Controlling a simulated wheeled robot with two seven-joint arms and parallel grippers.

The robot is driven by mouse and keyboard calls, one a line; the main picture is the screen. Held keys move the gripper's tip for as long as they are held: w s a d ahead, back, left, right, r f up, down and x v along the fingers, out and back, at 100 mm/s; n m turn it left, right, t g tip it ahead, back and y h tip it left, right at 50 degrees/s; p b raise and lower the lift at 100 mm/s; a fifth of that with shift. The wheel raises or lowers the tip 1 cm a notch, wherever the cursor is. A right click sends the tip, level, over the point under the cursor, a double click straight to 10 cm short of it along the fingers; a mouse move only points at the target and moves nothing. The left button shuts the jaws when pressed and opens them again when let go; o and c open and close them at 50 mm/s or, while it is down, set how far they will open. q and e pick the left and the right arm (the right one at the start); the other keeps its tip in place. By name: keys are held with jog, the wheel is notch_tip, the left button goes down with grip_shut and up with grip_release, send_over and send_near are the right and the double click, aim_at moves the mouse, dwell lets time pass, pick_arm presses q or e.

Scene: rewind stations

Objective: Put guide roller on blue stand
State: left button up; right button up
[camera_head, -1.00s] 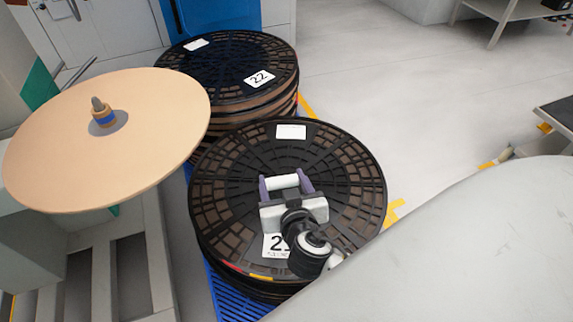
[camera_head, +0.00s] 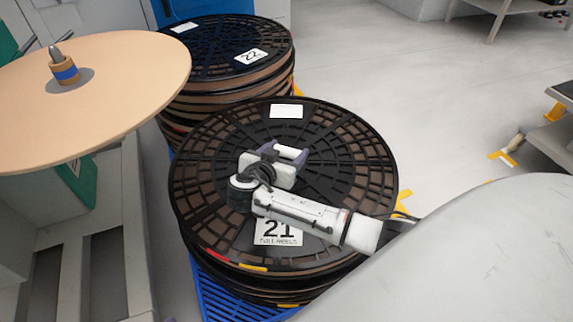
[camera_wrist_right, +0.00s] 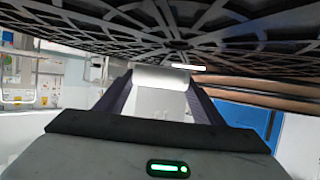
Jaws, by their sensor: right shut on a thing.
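My right gripper (camera_head: 287,153) is shut on the guide roller (camera_head: 289,152), a short white cylinder held between its two dark purplish fingers. In the wrist view the roller (camera_wrist_right: 161,78) spans crosswise between the fingertips. In the head view the gripper and roller appear over the black reel labelled 21 (camera_head: 330,130); the gap above it cannot be judged exactly. My left gripper is not in view.
A second reel stack (camera_head: 225,40) labelled 22 stands behind, near a blue panel (camera_head: 269,10). A blue slatted pallet (camera_head: 215,295) lies under the front stack. A tan disc (camera_head: 120,85) with a blue-banded spindle (camera_head: 67,73) is at left. Floor at right (camera_head: 440,100) is open.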

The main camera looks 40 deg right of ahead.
notch_tip(320, 180, down, 4)
jog(key=shift+r+b, duration=0.25)
jog(key=shift+b, duration=0.6)
jog(key=shift+f, duration=0.2)
jog(key=shift+r, duration=0.1)
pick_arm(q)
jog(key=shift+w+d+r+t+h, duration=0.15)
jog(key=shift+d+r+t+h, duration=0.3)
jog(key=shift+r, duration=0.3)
pick_arm(e)
jog(key=o, duration=1.1)
jog(key=shift+o, duration=0.3)
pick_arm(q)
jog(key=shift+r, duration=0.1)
